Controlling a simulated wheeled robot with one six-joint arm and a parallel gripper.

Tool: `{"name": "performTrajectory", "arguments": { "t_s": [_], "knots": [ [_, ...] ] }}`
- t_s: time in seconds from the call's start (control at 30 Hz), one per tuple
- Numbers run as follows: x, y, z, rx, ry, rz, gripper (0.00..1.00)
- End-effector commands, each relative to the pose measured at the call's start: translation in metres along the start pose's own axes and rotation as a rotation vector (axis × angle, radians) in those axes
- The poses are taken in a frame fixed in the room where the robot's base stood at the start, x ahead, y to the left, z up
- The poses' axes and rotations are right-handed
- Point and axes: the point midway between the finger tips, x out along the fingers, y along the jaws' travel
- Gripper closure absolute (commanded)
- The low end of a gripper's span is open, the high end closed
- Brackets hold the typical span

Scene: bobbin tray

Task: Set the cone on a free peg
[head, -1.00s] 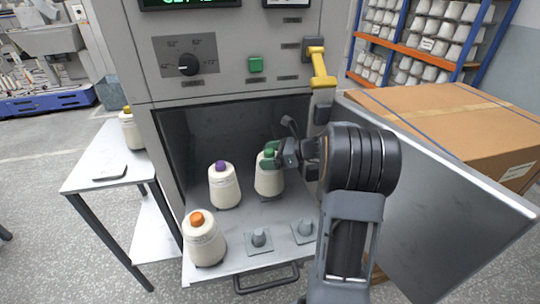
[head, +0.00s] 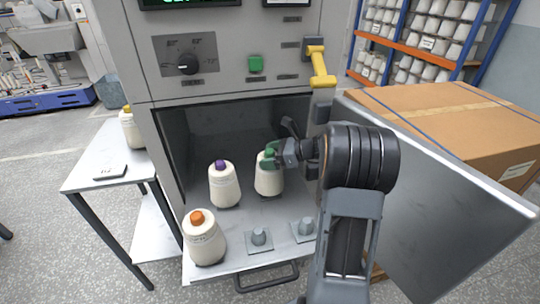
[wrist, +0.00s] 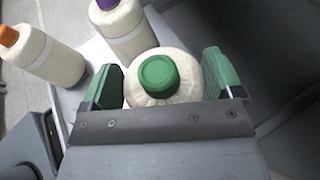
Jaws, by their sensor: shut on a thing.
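A cream cone with a green top (head: 268,183) stands upright at the back right of the tray (head: 222,274). My gripper (head: 272,158) reaches it from the right and is shut on it near the top. In the wrist view the green fingers flank the same cone (wrist: 163,84). Its base is hidden there. Two bare grey pegs, one at front middle (head: 259,237) and one at front right (head: 306,229), stand on square plates. A purple-topped cone (head: 224,187) and an orange-topped cone (head: 204,242) stand on the tray's left side.
The tray lies in the open cabinet (head: 290,90), with a handle (head: 267,279) in front. The open door (head: 430,200) is close on the right of my arm. A side table (head: 85,172) at left holds a yellow-topped cone (head: 132,130) and a dark flat object (head: 110,172).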

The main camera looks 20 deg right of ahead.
Motion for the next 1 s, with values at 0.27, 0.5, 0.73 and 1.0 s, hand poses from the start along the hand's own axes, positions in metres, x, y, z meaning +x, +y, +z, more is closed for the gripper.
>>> {"name": "performTrajectory", "arguments": {
  "t_s": [0.27,0.5,0.73,1.0],
  "knots": [
    [0.002,0.000,-0.005,0.000,-0.001,-0.001,0.66],
    [0.004,0.000,-0.010,0.000,-0.001,-0.001,0.66],
    [0.005,0.000,-0.013,0.000,-0.001,-0.001,0.14],
    [0.005,0.000,-0.013,0.000,0.000,0.000,0.00]
  ]
}}
